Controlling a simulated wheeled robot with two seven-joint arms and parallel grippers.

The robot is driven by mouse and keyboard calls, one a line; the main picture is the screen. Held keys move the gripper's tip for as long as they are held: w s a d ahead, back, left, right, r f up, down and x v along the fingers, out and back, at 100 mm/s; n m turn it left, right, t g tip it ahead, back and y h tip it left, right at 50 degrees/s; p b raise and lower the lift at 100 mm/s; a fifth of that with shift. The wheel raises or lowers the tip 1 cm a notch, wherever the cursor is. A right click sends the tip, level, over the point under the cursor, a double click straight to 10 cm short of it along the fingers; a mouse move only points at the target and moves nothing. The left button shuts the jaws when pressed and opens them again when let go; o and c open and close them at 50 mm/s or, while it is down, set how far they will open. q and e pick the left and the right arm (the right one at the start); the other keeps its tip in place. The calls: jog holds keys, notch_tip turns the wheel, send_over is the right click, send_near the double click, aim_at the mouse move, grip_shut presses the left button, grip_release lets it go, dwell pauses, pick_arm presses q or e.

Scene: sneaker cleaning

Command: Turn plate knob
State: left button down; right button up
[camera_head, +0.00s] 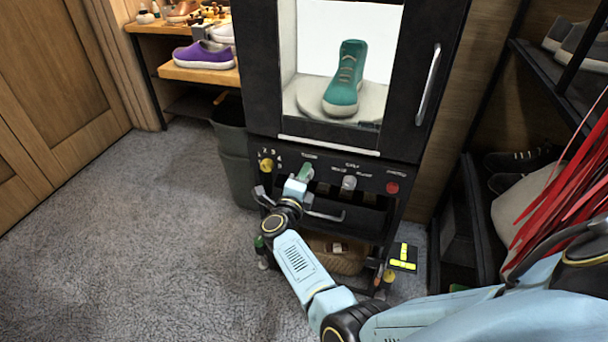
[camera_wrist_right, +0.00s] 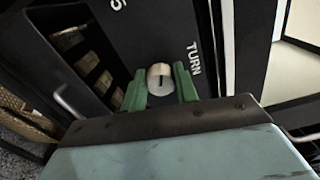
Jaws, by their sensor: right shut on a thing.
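The plate knob (camera_wrist_right: 160,80) is a small pale round knob on a black panel, with the word "TURN" beside it in the right wrist view. My right gripper (camera_wrist_right: 160,88) has its green fingers on either side of the knob and is shut on it. In the head view the right gripper (camera_head: 305,173) reaches the control panel (camera_head: 325,171) of the black cabinet and hides this knob. A teal sneaker (camera_head: 345,82) stands on the pale round plate (camera_head: 370,104) behind the cabinet's window. My left gripper is not in view.
A yellow knob (camera_head: 266,165), a silver knob (camera_head: 348,183) and a red button (camera_head: 392,188) are on the same panel. The cabinet door has a silver handle (camera_head: 429,85). A dark bin (camera_head: 234,150) stands left of the cabinet. The carpet at left is clear.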

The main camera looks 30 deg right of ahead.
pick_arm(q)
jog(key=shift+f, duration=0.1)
pick_arm(e)
jog(key=shift+f, duration=0.1)
jog(key=o, duration=1)
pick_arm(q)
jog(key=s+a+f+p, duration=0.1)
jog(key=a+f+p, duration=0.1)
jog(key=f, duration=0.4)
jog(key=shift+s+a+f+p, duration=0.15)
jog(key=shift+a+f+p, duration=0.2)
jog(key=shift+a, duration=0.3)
pick_arm(e)
jog(key=v, duration=1.3)
jog(key=shift+s+a, duration=0.1)
jog(key=shift+s, duration=0.1)
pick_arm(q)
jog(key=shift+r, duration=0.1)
